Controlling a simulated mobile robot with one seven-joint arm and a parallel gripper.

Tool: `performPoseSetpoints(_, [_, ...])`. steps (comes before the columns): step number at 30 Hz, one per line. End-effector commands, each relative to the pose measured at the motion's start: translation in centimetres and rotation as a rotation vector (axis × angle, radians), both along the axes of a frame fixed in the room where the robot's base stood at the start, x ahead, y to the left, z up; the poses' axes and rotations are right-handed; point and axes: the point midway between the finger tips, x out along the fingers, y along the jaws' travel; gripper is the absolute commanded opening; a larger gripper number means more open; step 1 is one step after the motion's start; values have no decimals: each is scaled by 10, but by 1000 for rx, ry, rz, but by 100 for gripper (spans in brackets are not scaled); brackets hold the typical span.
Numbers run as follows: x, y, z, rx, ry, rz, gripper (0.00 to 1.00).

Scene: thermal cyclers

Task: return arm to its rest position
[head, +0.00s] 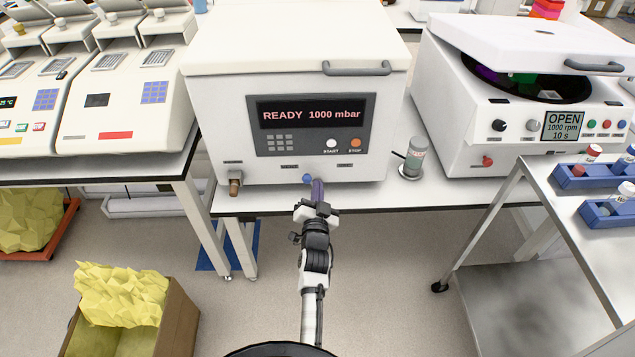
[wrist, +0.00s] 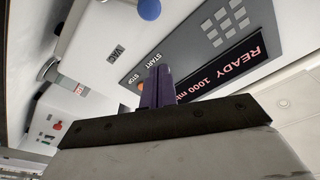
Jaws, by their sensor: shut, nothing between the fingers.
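My arm reaches forward from the bottom middle of the head view. My gripper (head: 318,184) is shut and empty, with its purple fingers pointing at the lower front of a white machine (head: 225,115). The machine's display (head: 312,114) reads "READY 1000 mbar". A blue knob (head: 307,178) sits just left of the fingertips in the head view. In the wrist view the shut fingers (wrist: 158,88) stand in front of the panel, near the orange STOP button. I cannot tell whether they touch the machine.
Thermal cyclers (head: 125,100) stand on the left bench. A centrifuge (head: 470,120) with its lid raised stands on the right, beside a small grey-green container (head: 414,157). A steel cart (head: 540,180) carries blue racks at the right. A box with yellow bags (head: 180,322) is on the floor at lower left.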

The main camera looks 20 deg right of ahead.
Motion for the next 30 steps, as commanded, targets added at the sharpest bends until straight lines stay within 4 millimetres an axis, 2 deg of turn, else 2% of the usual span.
performPoseSetpoints(3, [-24, 9, -5, 0, 0, 0, 0])
performPoseSetpoints(9, [-51, 19, -9, -1, -1, 0, 0])
performPoseSetpoints(15, [-62, 24, -8, -1, -3, 1, 0])
performPoseSetpoints(23, [-62, 25, -6, -2, -5, 1, 0])
performPoseSetpoints(26, [-50, 42, 13, -22, -38, 37, 0])
performPoseSetpoints(29, [-30, 79, 52, -64, -105, 108, 0])
performPoseSetpoints(30, [-22, 97, 73, -82, -140, 142, 0])
